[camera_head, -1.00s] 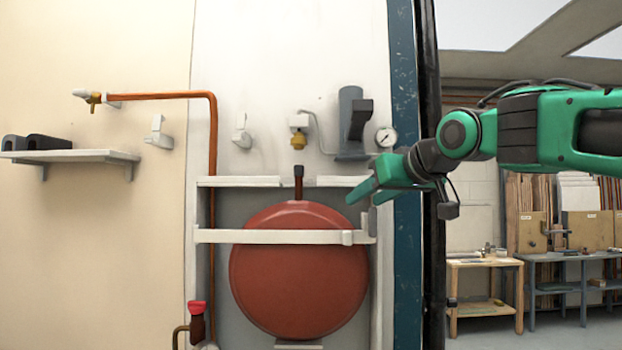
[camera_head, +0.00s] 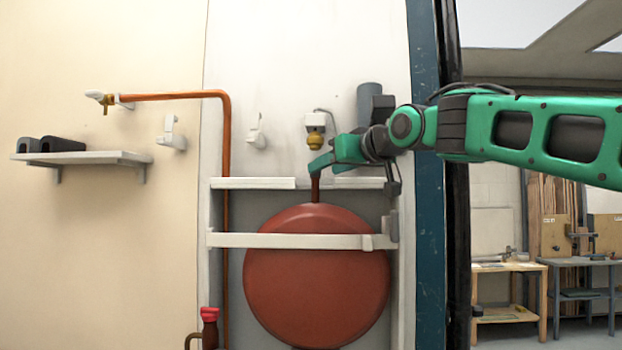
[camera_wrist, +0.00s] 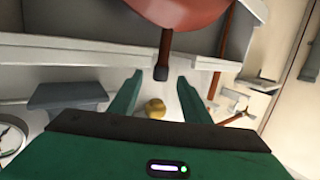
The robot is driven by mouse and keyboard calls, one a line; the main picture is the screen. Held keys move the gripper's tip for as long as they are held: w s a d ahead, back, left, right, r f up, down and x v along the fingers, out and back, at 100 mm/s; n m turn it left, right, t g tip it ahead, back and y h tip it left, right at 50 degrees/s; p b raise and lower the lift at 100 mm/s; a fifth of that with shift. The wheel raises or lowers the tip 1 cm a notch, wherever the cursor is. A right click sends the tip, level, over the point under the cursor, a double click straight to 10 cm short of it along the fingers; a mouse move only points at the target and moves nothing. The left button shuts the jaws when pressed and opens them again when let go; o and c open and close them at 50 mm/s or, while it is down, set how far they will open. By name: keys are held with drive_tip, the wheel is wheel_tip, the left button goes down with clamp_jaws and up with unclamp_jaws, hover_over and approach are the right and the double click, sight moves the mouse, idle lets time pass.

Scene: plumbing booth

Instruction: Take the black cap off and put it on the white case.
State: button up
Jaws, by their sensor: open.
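The black cap (camera_wrist: 161,73) sits on the end of the short dark red pipe (camera_head: 315,189) on top of the red tank (camera_head: 316,275). In the head view my gripper (camera_head: 316,168) covers the cap. In the wrist view the cap shows between the tips of my open gripper (camera_wrist: 160,80), with a gap on each side. I cannot tell if the tips are level with it in depth. A white case-like frame (camera_head: 252,183) surrounds the tank, its top ledge just below the gripper. A smaller white housing (camera_head: 316,120) sits over a brass fitting.
The brass fitting (camera_head: 315,140) is on the wall close to my gripper; a grey cylinder (camera_head: 369,95) is right of it. A white bar (camera_head: 290,241) crosses the tank. A copper pipe (camera_head: 226,150) and wall shelf (camera_head: 80,158) are to the left. The ledge's left part is clear.

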drive_tip(key=shift+x, duration=1.75)
drive_tip(key=shift+f, duration=0.15)
drive_tip(key=c, duration=1.1)
clamp_jaws()
